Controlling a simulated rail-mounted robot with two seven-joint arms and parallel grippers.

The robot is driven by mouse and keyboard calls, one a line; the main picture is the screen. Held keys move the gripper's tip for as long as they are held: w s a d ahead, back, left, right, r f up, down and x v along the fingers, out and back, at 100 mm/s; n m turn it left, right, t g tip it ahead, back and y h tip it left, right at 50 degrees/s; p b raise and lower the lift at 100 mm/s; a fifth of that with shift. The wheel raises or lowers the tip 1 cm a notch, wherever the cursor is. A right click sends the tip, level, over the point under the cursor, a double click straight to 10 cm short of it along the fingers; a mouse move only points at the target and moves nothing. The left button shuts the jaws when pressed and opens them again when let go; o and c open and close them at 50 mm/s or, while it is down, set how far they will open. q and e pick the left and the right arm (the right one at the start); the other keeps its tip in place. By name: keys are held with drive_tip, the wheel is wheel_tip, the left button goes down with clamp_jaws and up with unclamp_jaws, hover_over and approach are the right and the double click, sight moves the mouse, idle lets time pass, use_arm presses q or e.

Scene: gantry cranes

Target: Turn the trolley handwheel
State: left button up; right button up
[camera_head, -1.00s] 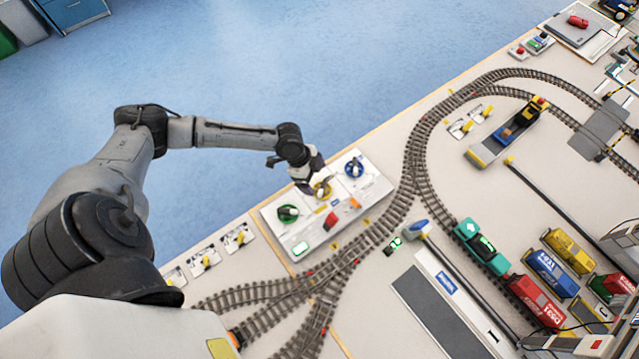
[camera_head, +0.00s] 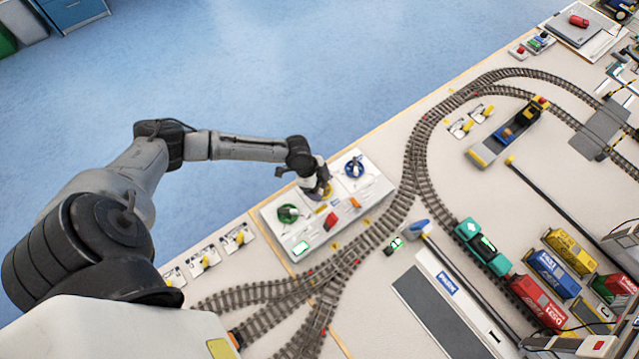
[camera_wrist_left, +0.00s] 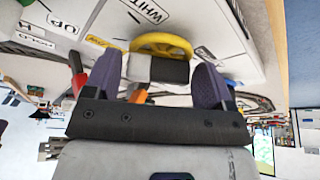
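The white control panel (camera_head: 280,239) carries three handwheels: a green one (camera_head: 288,213) at left, a yellow one (camera_wrist_left: 163,44) in the middle and a blue one (camera_head: 354,168) at right. I cannot read which is marked as the trolley handwheel. My left gripper (camera_head: 323,190) points down over the yellow wheel and hides most of it in the head view. In the left wrist view its two purple fingers (camera_wrist_left: 156,78) are spread apart, with the yellow wheel just beyond and between them. I cannot tell whether they touch it. My right gripper is not in view.
A red lever (camera_head: 331,221) and an orange knob (camera_head: 355,203) stand on the panel in front of the wheels. Model train tracks (camera_head: 411,165) run close along the panel's right side. Small yellow levers (camera_head: 206,261) sit at left. Blue floor lies behind.

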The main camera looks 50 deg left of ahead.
use_arm(q)
drive_tip(key=c, duration=0.6)
drive_tip(key=shift+r+n+p, duration=0.25)
drive_tip(key=shift+n+p, duration=0.15)
drive_tip(key=shift+p, duration=0.35)
drive_tip(key=n+y+p, duration=0.1)
drive_tip(key=n+p, duration=0.1)
drive_tip(key=p, duration=0.2)
drive_tip(key=n+t+p, duration=0.1)
drive_tip(key=n+p, duration=0.2)
drive_tip(key=p, duration=0.1)
drive_tip(key=n+y+p, duration=0.1)
drive_tip(key=n+p, duration=0.2)
drive_tip(key=p, duration=0.1)
drive_tip(key=shift+s+d+t+y, duration=0.2)
drive_tip(key=shift+d+t+y, duration=0.1)
drive_tip(key=shift+d+t, duration=0.1)
drive_tip(key=shift+f+n+y+p, duration=0.1)
drive_tip(key=shift+n+y+p, duration=0.3)
drive_tip(key=shift+n+p, duration=0.7)
drive_tip(key=shift+f+n, duration=0.1)
drive_tip(key=shift+n, duration=0.3)
drive_tip(key=o, duration=0.9)
